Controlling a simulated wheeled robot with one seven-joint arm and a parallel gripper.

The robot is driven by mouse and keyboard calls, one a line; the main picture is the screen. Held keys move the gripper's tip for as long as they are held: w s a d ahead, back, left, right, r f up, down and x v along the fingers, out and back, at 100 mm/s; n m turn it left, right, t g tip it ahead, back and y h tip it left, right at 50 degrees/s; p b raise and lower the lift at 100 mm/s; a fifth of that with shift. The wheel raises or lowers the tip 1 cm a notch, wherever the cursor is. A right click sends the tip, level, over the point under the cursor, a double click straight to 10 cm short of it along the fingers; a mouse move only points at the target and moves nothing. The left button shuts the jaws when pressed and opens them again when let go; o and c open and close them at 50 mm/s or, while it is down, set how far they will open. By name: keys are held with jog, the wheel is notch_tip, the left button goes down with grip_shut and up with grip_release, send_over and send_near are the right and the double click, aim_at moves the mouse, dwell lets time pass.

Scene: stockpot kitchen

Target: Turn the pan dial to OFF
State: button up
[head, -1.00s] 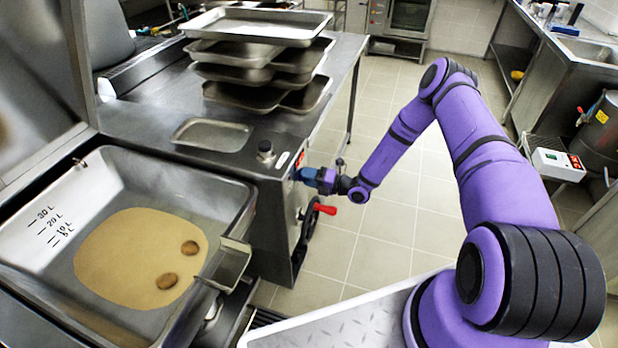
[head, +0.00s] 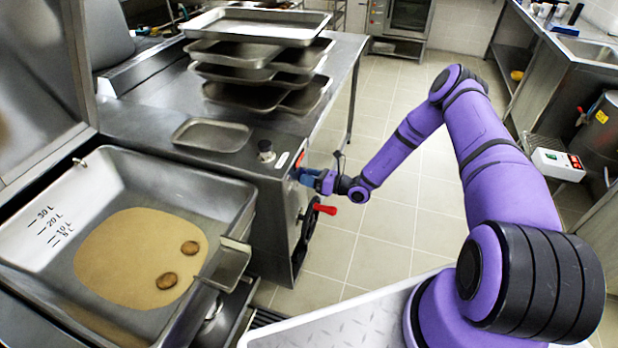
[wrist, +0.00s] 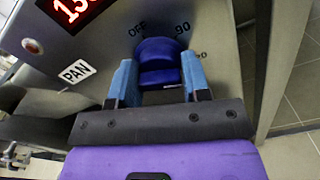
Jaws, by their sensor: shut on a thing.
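The pan dial (wrist: 158,58) is a dark blue knob on the steel control panel in the wrist view. The word OFF is printed above it to the left and a 90 above it to the right. My gripper (wrist: 160,82) is shut on the dial, with one light blue finger on each side. A small pale mark shows low on the dial, but I cannot tell which setting it points to. In the head view my gripper (head: 307,176) is at the panel on the end of the steel counter, and the dial is hidden there.
A PAN label (wrist: 75,72) and a red digit display (wrist: 75,10) are left of the dial. A black handwheel with a red handle (head: 325,209) is just below my gripper. The tilting pan (head: 190,190) is at left. Stacked trays (head: 255,25) stand on the counter.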

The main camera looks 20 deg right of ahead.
jog(key=n, duration=0.5)
jog(key=shift+f+n, duration=0.1)
jog(key=shift+n, duration=0.2)
jog(key=n, duration=1.1)
jog(key=shift+s, duration=0.1)
jog(key=n, duration=0.5)
jog(key=shift+d, duration=0.1)
jog(key=shift+n, duration=0.3)
jog(key=o, duration=0.9)
jog(key=shift+c, duration=0.2)
jog(key=v, duration=1)
jog(key=shift+s+d, duration=0.2)
jog(key=shift+d, duration=0.1)
